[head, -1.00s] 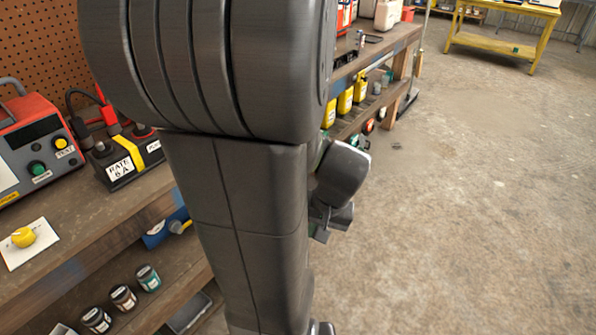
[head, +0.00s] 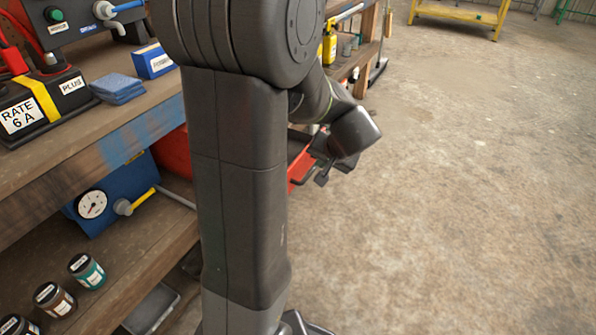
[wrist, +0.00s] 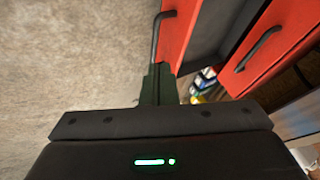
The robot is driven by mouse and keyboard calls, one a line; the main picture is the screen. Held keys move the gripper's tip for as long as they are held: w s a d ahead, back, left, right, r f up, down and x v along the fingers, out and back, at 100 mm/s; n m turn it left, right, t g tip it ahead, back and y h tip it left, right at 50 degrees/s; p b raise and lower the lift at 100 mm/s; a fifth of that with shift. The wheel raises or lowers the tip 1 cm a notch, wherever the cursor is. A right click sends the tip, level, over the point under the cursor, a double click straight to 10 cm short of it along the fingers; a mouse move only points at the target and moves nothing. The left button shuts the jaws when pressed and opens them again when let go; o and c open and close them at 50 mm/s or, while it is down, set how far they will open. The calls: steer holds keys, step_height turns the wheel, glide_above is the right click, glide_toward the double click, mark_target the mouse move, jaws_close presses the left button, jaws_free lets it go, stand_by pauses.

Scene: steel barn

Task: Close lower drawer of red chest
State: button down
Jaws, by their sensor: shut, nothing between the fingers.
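The red chest (head: 172,152) stands on the lower shelf, mostly hidden behind my arm in the head view. A red drawer with a dark inside (head: 297,147) sticks out from it toward the floor side. In the wrist view, this drawer's red front (wrist: 181,35) has a dark bar handle (wrist: 156,38), and its grey inside shows to the right. Another red drawer front (wrist: 275,60) with its own handle (wrist: 255,48) lies farther right. My gripper (head: 322,172) is shut and empty. In the wrist view its fingertips (wrist: 158,70) are close to the near handle's end; I cannot tell whether they touch.
The wooden workbench (head: 120,135) runs along the left, holding a black charger (head: 40,105), blue cloths (head: 117,88) and a small blue box (head: 153,62). A blue gauge unit (head: 105,200) and jars (head: 87,270) are on its lower shelf. The concrete floor (head: 460,190) at right is clear.

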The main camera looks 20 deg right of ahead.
steer(key=b, duration=0.3)
glide_above(302, 182)
steer(key=s+d, duration=0.2)
steer(key=s, duration=0.1)
step_height(302, 182, down, 8)
steer(key=w+a, duration=0.2)
steer(key=w, duration=0.1)
steer(key=shift+w+a+r, duration=0.1)
steer(key=shift+w+a, duration=0.2)
steer(key=shift+w, duration=0.15)
steer(key=w+a+p, duration=0.6)
steer(key=w+a, duration=0.5)
steer(key=w, duration=0.2)
steer(key=shift+w+a+p, duration=0.15)
steer(key=shift+a+p, duration=0.05)
steer(key=shift+p, duration=0.2)
steer(key=shift+d, duration=0.1)
